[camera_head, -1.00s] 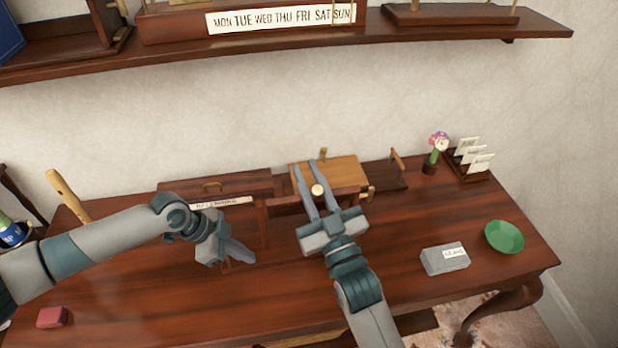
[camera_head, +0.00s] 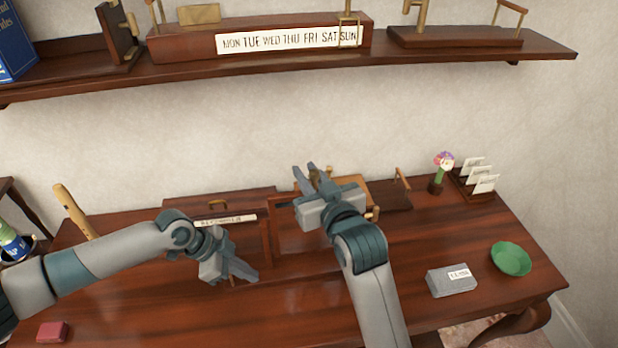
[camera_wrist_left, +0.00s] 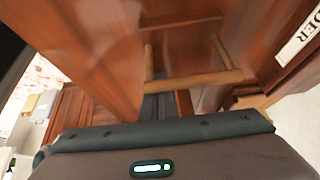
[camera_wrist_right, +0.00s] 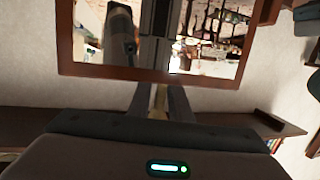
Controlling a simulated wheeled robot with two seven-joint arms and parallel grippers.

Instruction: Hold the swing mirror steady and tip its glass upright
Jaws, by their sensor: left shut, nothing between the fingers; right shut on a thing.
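The swing mirror's dark red-brown wooden frame shows beside my right gripper (camera_head: 312,172) in the head view, largely hidden by it. In the right wrist view the frame's rail (camera_wrist_right: 105,72) crosses the upper part, and its glass (camera_wrist_right: 205,35) reflects my arm and the room. My right gripper is shut on a small brass-coloured knob (camera_wrist_right: 159,100) at the frame's edge. My left gripper (camera_head: 244,272) is shut and empty, low over the desk, left of the mirror. The left wrist view shows red-brown wood and a brass-coloured bar (camera_wrist_left: 190,82) close ahead of its fingers.
A long labelled wooden box (camera_head: 225,220) stands at the desk's back. To the right are a flower vase (camera_head: 437,185), a card holder (camera_head: 478,192), a grey box (camera_head: 452,282) and a green bowl (camera_head: 511,259). A shelf (camera_head: 300,72) overhangs the back. The desk's front middle is clear.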

